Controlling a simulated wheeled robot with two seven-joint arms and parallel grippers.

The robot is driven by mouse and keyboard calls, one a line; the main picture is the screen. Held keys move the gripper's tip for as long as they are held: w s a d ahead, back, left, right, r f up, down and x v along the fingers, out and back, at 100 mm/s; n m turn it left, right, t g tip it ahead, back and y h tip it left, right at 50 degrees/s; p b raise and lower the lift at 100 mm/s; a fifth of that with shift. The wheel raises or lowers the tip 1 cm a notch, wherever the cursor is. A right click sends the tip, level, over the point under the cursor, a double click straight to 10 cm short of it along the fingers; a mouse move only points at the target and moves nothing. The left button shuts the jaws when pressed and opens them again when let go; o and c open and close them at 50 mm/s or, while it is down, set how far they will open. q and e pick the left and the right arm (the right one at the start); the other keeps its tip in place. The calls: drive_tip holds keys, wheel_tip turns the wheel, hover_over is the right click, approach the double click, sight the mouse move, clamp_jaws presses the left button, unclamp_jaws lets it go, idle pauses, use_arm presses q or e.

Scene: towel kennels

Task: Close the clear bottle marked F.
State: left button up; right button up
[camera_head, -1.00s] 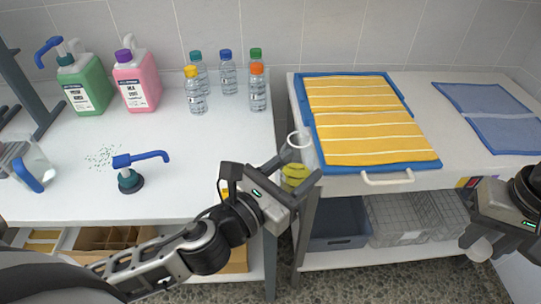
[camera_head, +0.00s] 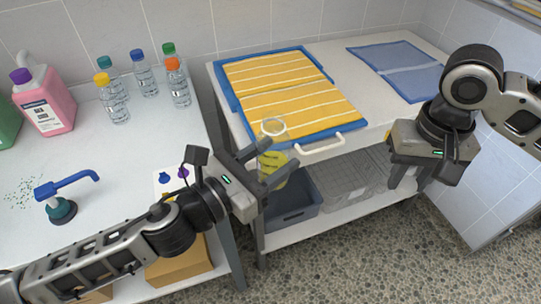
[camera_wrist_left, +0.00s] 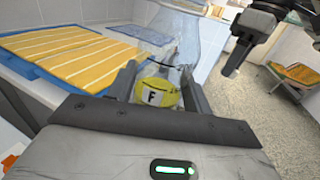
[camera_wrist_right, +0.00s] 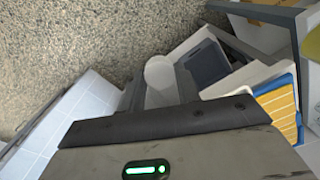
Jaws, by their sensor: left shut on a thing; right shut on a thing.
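The clear bottle marked F (camera_head: 273,128) is upright in my left gripper (camera_head: 276,176), in front of the cart with the yellow towel. In the left wrist view, its yellow band with the letter F (camera_wrist_left: 157,94) sits between the fingers. Its wide round mouth is uncovered in the head view. My right gripper (camera_head: 432,182) is to the right of the bottle, well apart from it, fingers pointing down. In the right wrist view, it is shut on a pale round piece (camera_wrist_right: 160,72), which looks like a lid. That piece is hidden in the head view.
A folded yellow striped towel (camera_head: 285,95) lies on a blue one on the cart, behind the bottle. The cart's white handle (camera_head: 320,148) is close to the bottle. Small capped bottles (camera_head: 178,85) and a pump head (camera_head: 62,208) stand on the left table.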

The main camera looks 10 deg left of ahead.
drive_tip(key=w+a+r+n, duration=0.35)
drive_tip(key=a+r, duration=0.55)
drive_tip(key=a, duration=0.3)
wheel_tip(320, 180, up, 10)
drive_tip(key=f+n, duration=0.1)
drive_tip(key=n, duration=0.2)
hover_over(273, 117)
drive_tip(key=shift+r, duration=0.25)
drive_tip(key=shift+f, duration=0.1)
drive_tip(key=shift+f, duration=1.95)
drive_tip(key=shift+f, duration=0.9)
drive_tip(key=shift+f, duration=0.5)
